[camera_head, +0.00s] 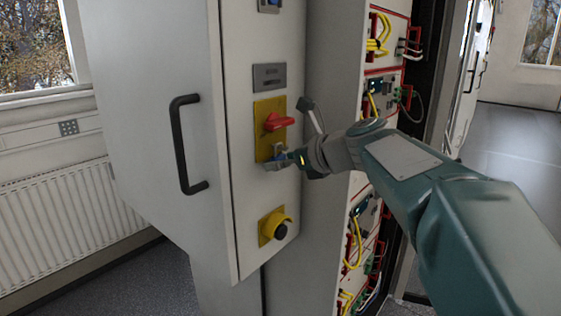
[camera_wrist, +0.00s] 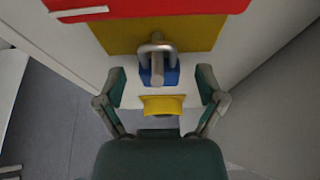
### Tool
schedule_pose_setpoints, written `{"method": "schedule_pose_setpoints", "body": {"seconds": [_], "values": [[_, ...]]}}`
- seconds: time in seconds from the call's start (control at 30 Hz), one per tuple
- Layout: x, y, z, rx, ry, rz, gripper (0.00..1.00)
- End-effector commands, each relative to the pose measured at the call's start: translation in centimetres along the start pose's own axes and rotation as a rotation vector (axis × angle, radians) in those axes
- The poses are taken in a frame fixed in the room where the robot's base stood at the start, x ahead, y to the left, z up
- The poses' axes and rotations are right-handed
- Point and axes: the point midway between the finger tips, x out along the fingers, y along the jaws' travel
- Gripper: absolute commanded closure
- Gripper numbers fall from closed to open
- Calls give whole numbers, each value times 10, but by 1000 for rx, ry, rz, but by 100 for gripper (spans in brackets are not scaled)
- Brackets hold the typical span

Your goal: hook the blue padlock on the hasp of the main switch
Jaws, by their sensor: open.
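The blue padlock (camera_head: 279,156) is at the lower edge of the main switch's yellow plate (camera_head: 264,110), below the red switch handle (camera_head: 275,122). In the wrist view, the padlock body (camera_wrist: 172,77) lies between the spread fingers of my gripper (camera_wrist: 161,84), with a gap on each side. Its grey shackle (camera_wrist: 158,47) arches above it in front of the yellow plate. A grey metal bar, seemingly the hasp (camera_wrist: 157,68), shows within the shackle and appears to pass through it. My gripper (camera_head: 284,160) is open at the padlock in the head view.
A black door handle (camera_head: 178,145) sticks out at left. Open racks with yellow cables (camera_head: 354,243) stand right of the panel.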

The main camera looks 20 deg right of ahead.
Motion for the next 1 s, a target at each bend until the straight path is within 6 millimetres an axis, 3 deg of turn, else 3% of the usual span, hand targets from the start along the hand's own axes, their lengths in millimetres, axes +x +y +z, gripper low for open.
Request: {"method": "schedule_pose_setpoints", "body": {"seconds": [0.4,0.6,0.87,1.0], "values": [[-78,-1,0,0,-1,-7,12],[-108,0,0,0,0,-3,12],[-115,2,-2,-13,6,1,12],[-106,25,-23,-189,90,16,12]]}}
